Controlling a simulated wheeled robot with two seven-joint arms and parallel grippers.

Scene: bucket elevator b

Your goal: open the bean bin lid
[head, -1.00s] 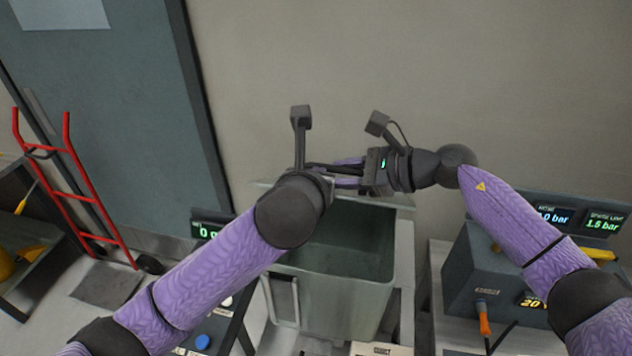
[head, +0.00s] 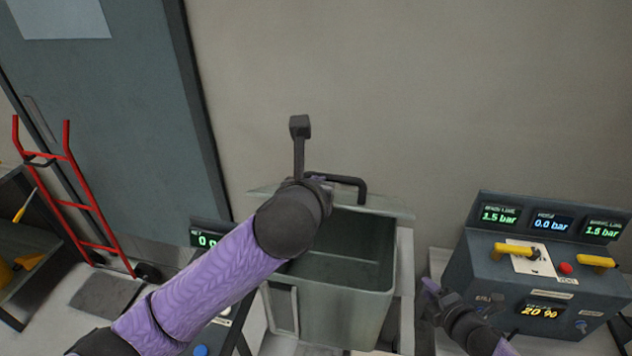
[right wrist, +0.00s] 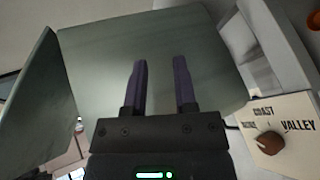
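The bean bin (head: 335,305) is a grey-green box in the middle of the head view. Its top is uncovered and the inside shows, with no beans visible. The lid (head: 392,208) shows as a thin pale edge along the back of the bin, seen nearly edge-on and swung up. A black bar handle (head: 350,181) stands at the lid. My left gripper (head: 322,184) is at the handle's left end, its fingers mostly hidden behind my wrist. My right gripper (head: 430,293) is low beside the bin's right side; the right wrist view shows its fingers (right wrist: 160,85) apart and empty.
A dark control box (head: 540,285) with displays and yellow levers stands on the right. A plate with a brown knob (right wrist: 270,143) is at the right of the wrist view. A red hand truck (head: 85,205) leans at the left. The wall above the bin is clear.

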